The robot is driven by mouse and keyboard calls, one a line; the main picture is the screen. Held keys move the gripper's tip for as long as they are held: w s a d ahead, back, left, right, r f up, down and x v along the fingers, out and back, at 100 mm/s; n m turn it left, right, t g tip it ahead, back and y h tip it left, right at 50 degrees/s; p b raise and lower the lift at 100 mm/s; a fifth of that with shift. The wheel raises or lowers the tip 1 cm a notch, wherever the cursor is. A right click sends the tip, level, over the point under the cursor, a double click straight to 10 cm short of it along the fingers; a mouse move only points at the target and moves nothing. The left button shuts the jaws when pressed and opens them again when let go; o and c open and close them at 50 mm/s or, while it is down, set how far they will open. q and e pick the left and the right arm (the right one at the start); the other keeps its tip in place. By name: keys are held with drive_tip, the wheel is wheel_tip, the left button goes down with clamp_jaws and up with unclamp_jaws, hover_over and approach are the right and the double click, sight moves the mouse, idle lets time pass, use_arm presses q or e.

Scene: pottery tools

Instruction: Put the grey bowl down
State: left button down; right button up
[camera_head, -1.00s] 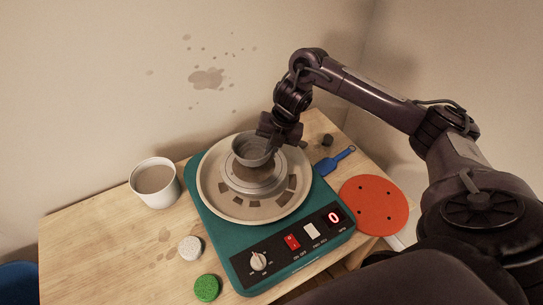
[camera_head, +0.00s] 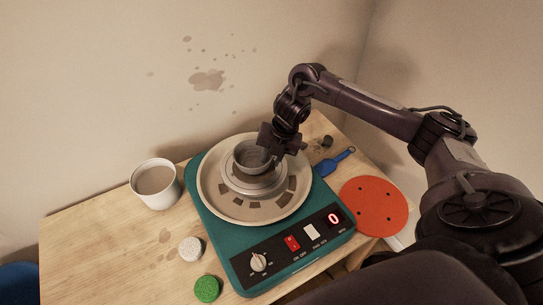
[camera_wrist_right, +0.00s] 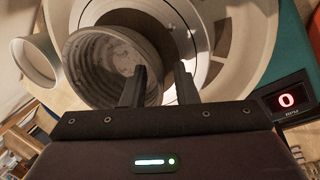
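The grey bowl (camera_head: 253,157) stands upright on the round grey wheel head (camera_head: 240,184) of the pottery wheel. It also shows in the right wrist view (camera_wrist_right: 100,62), with its ringed inside facing the camera. My right gripper (camera_head: 274,150) is at the bowl's right side. In the wrist view its two fingers (camera_wrist_right: 160,85) are apart, one over the bowl's inside and the other outside the rim, with a gap visible around the wall. My left gripper is in neither view.
The wheel has a pale splash pan (camera_head: 212,192) and a teal base (camera_head: 232,240) with a display reading 0. A white cup (camera_head: 172,198), white sponge (camera_head: 190,249), green disc (camera_head: 207,289), blue tool (camera_head: 335,162) and orange disc (camera_head: 373,206) surround it. The table's left part is clear.

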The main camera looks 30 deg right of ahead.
drive_tip(key=shift+r, duration=0.3)
drive_tip(key=shift+v, duration=1.2)
drive_tip(key=p+v, duration=0.2)
drive_tip(key=v, duration=0.7)
drive_tip(key=shift+r, duration=0.2)
drive_tip(key=shift+s+f, duration=0.1)
